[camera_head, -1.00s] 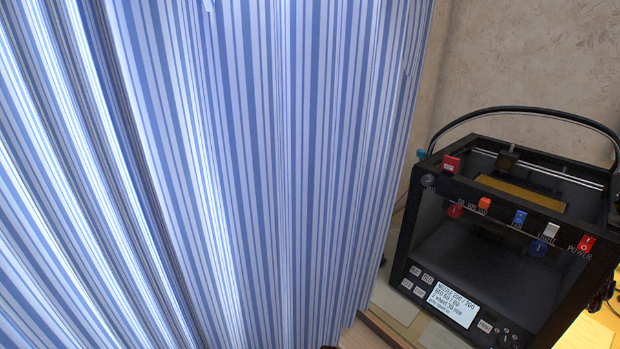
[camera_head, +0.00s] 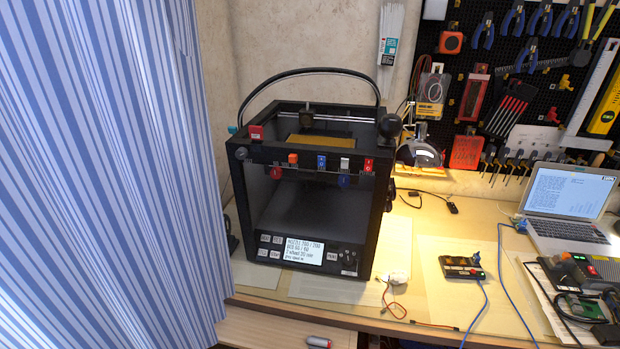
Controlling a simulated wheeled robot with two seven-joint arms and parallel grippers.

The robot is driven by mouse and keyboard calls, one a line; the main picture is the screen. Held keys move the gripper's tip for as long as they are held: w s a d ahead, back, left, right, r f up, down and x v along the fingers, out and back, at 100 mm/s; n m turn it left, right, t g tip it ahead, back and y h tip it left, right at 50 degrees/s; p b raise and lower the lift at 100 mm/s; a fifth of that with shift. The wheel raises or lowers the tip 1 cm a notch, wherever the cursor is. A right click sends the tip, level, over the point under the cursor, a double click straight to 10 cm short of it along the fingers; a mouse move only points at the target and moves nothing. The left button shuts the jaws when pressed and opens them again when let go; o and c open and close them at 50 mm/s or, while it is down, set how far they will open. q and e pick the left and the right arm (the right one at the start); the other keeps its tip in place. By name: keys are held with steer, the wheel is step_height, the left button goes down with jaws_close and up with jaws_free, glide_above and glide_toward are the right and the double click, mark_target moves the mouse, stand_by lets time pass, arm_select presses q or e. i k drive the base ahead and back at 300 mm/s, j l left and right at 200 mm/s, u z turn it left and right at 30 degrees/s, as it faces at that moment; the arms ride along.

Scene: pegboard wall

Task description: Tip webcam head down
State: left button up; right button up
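A dark round-headed object (camera_head: 389,126), which looks like the webcam, sits at the top right front corner of the black 3D printer (camera_head: 378,200). Its head is small in view, and I cannot tell which way its lens faces or how far it is tilted. Neither of my grippers is in view.
A blue striped curtain (camera_head: 110,180) fills the left side. The printer stands on a wooden workbench (camera_head: 420,290). Right of it are a lit lamp (camera_head: 419,152), a multimeter-like device (camera_head: 461,267), cables and a laptop (camera_head: 566,205). A tool pegboard (camera_head: 545,85) hangs behind.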

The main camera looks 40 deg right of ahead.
mark_target(390, 127)
steer(key=z, duration=1.7)
